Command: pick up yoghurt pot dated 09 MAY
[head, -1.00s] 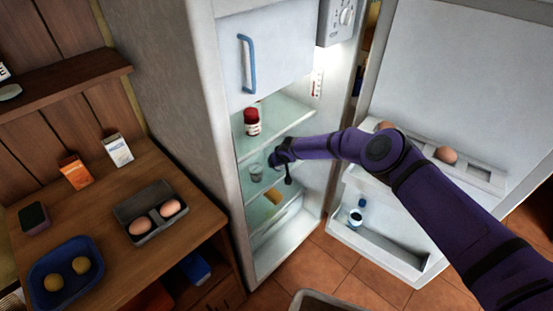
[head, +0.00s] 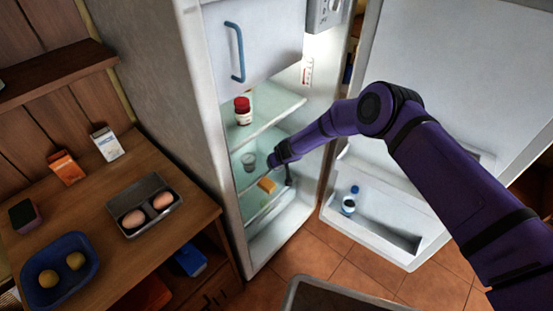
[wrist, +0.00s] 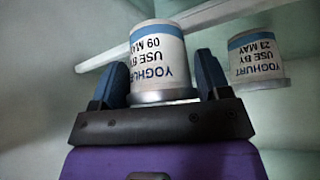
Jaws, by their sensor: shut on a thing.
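The yoghurt pot dated 09 MAY (wrist: 158,50) is in the wrist view, white with a blue band, its lettering upside down in the picture. My gripper (wrist: 157,82) is shut on it, one blue finger on each side. A second yoghurt pot, dated 23 MAY (wrist: 257,62), stands apart to the right, just beyond the right finger. In the head view my gripper (head: 274,159) is inside the fridge at the middle shelf. A small pale pot (head: 249,160) shows left of it; its date cannot be read there. The held pot cannot be made out in the head view.
A red-lidded jar (head: 243,112) stands on the shelf above. A yellow block (head: 266,185) lies lower down. The open fridge door (head: 385,230) is to the right, with a bottle (head: 349,202) in its rack. The wooden counter (head: 115,255) is at left.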

